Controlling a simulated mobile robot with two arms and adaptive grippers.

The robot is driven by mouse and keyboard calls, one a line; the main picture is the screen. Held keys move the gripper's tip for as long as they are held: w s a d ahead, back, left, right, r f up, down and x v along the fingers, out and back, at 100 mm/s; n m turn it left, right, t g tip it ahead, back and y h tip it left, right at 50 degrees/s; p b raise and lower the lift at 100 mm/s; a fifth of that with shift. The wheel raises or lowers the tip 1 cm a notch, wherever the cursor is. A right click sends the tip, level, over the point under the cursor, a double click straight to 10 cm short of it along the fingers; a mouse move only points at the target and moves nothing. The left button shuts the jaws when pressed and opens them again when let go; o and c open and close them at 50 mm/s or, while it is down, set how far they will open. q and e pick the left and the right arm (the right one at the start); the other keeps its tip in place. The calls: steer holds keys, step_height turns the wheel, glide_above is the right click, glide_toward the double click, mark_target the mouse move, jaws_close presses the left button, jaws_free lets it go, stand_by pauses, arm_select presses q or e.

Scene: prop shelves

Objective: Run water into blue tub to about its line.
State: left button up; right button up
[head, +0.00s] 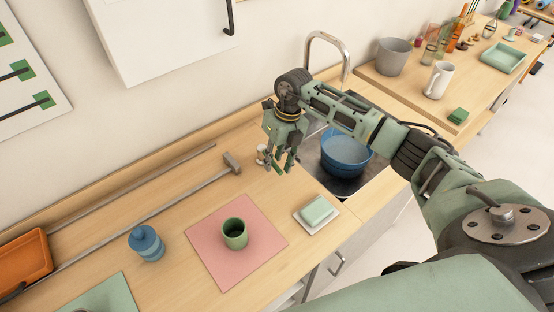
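The blue tub (345,168) stands in the metal sink (346,188), below the curved tap (328,36). My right arm passes in front of the tub's upper left and the tap's lower part. No stream of water is visible, and I cannot make out a line or the water level in the tub. My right gripper (279,167) points down over the counter left of the sink, its fingers apart with nothing seen between them. A small pale knob (262,150) is just behind and left of its fingers; contact cannot be told. My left gripper is out of view.
A green cup (234,235) stands on a pink mat (222,267). A green sponge (315,208) lies on a white dish near the front edge. A blue jar (147,243), a long hammer-like tool (150,212) and an orange tray (24,260) are left. A grey bucket (392,57) and white mug (438,80) stand right.

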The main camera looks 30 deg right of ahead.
step_height(320, 180, up, 12)
steer(key=d, duration=0.2)
steer(key=shift+d+f, duration=0.15)
stand_by(0.4)
